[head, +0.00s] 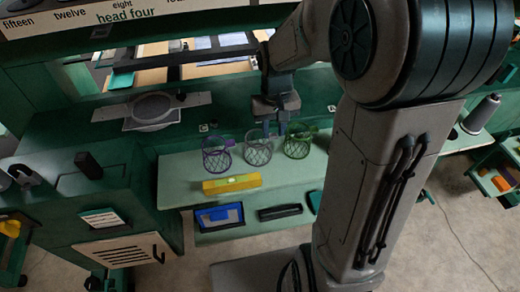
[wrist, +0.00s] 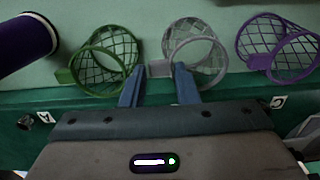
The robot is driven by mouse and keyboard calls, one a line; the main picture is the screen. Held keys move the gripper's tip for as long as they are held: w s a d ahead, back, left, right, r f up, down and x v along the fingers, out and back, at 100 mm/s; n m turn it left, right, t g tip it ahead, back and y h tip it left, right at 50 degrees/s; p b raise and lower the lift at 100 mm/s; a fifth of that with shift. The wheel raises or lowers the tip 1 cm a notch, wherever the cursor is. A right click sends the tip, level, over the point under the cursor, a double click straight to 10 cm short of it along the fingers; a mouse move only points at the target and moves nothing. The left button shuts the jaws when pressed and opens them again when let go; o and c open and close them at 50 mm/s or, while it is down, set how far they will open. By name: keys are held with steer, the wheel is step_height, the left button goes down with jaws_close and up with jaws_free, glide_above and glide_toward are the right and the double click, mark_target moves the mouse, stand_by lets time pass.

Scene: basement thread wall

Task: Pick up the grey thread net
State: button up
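The grey thread net (head: 258,153) is a wire-mesh basket on the pale green counter, between two other nets. In the wrist view the grey net (wrist: 205,58) lies just beyond my fingers, with its small tab pointing back towards my gripper. My gripper (wrist: 158,69) is open, its two blue fingers on either side of that tab, with a gap visible at the left finger. In the head view my gripper (head: 275,132) points down right behind the grey net. Whether a finger touches the net cannot be told.
A purple net (head: 216,155) and a green net (head: 298,141) stand close on either side. A yellow box (head: 231,184) lies in front on the counter. A dark purple spool (wrist: 25,45) shows at the wrist view's left. A green ledge (head: 190,142) runs behind the nets.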

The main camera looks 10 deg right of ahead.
steer(key=shift+f+b, duration=2.05)
steer(key=shift+f, duration=0.7)
steer(key=c, duration=0.6)
